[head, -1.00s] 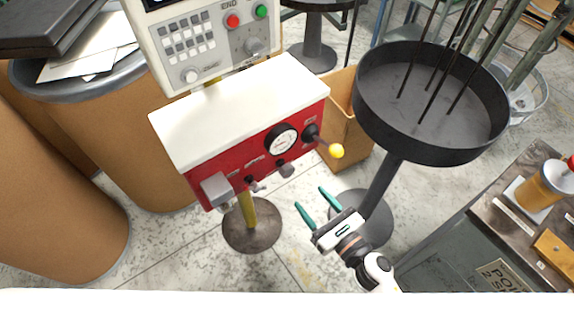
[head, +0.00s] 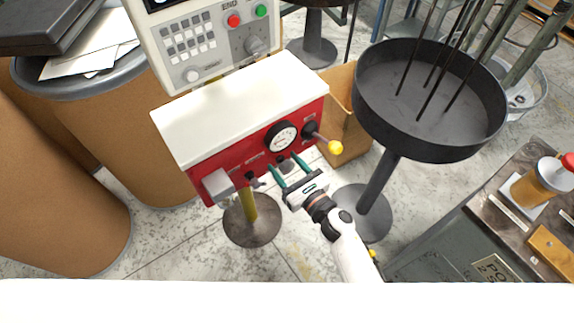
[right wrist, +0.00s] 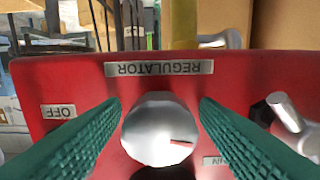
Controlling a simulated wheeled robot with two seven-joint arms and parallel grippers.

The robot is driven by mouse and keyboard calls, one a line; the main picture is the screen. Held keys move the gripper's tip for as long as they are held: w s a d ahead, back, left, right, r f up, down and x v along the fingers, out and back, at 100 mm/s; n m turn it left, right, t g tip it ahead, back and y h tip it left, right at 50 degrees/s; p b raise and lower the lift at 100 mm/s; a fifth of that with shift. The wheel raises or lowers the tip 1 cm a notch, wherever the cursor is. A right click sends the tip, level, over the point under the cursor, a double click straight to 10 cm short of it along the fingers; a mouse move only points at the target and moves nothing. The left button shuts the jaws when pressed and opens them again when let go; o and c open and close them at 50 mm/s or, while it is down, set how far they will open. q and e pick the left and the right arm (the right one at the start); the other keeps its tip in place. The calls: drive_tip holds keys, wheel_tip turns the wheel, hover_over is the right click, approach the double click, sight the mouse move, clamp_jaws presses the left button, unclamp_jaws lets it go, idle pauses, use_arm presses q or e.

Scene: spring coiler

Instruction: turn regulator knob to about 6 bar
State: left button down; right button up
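The regulator knob (right wrist: 160,128) is a silver round knob with a red mark, on the red panel (right wrist: 75,80) below a REGULATOR label (right wrist: 159,68) that appears upside down in the right wrist view. In the head view the knob (head: 285,166) shows dark and small under the round white pressure gauge (head: 282,138); the gauge reading is too small to tell. My right gripper (head: 284,171) is open, its two green fingers on either side of the knob. In the right wrist view gaps show between the fingers (right wrist: 160,115) and the knob. My left gripper is not in view.
A lever with a yellow ball (head: 335,147) sticks out right of the gauge. A grey box (head: 218,185) and a small valve (head: 254,181) sit left of the knob. A dark round tray on a stand (head: 430,145) is at the right.

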drive_tip(key=c, duration=0.9)
drive_tip(key=shift+c, duration=0.2)
